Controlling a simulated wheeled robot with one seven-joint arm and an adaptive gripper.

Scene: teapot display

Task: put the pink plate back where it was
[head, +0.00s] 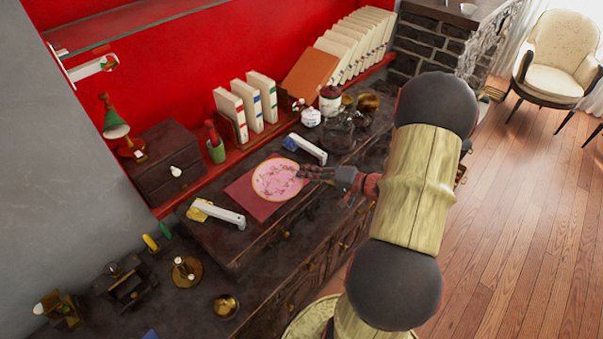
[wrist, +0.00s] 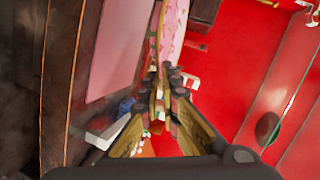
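The pink plate (head: 277,180) has a pale rim and a darker pattern. In the head view it appears over the red mat (head: 245,196) on the dark cabinet top. My gripper (head: 304,172) is at the plate's right edge. In the wrist view, the fingertips (wrist: 166,80) are close together, with the rim of the plate (wrist: 174,28) between them. There the mat (wrist: 122,40) shows to the left, with a visible gap from the plate, so the plate seems raised above it. My fingers hide part of the rim.
White-handled objects lie on both sides of the mat, one at left (head: 219,214) and one at right (head: 307,148). A teapot group (head: 340,130) stands behind at right. A small drawer chest (head: 160,160) and upright books (head: 246,103) stand along the red wall.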

